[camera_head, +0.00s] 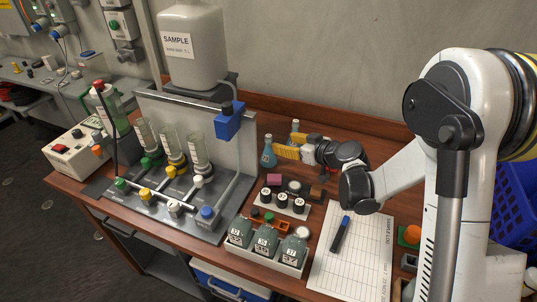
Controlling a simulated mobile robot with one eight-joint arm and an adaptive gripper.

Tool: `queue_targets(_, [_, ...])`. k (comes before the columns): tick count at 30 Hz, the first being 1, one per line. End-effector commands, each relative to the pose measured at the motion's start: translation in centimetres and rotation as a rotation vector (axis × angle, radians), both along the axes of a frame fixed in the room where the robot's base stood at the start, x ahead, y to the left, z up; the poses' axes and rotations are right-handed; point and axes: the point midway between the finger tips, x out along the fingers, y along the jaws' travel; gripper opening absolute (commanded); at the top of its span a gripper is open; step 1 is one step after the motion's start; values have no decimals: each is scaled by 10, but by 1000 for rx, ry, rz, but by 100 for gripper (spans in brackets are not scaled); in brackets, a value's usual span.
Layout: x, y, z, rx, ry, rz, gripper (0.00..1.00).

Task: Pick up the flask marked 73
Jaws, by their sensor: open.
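My gripper (290,146) is open, with yellow-orange fingers, above the back of the wooden bench. It reaches in from the right. A blue flask (269,156) stands just left of the fingers, and I cannot tell whether they touch it. A second, paler flask (295,129) shows partly behind the fingers. I can read no number on either. Several dark green labelled flasks (265,242) stand in a white tray (263,258) near the front edge. Their numbers are too small to read surely, so I cannot tell which flask is marked 73.
A rack with glass tubes and coloured knobs (167,203) stands left, below a large sample container (191,55). A paper sheet (354,262) with a blue marker (340,234) lies right. A blue crate (513,205) is far right.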

Motion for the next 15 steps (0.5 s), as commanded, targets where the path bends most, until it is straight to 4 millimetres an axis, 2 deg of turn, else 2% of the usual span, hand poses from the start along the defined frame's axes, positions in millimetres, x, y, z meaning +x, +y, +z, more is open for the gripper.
queue_targets(5, [21, 20, -14, -1, 1, 2, 52])
queue_targets(15, [46, 43, -31, -2, 1, 1, 52])
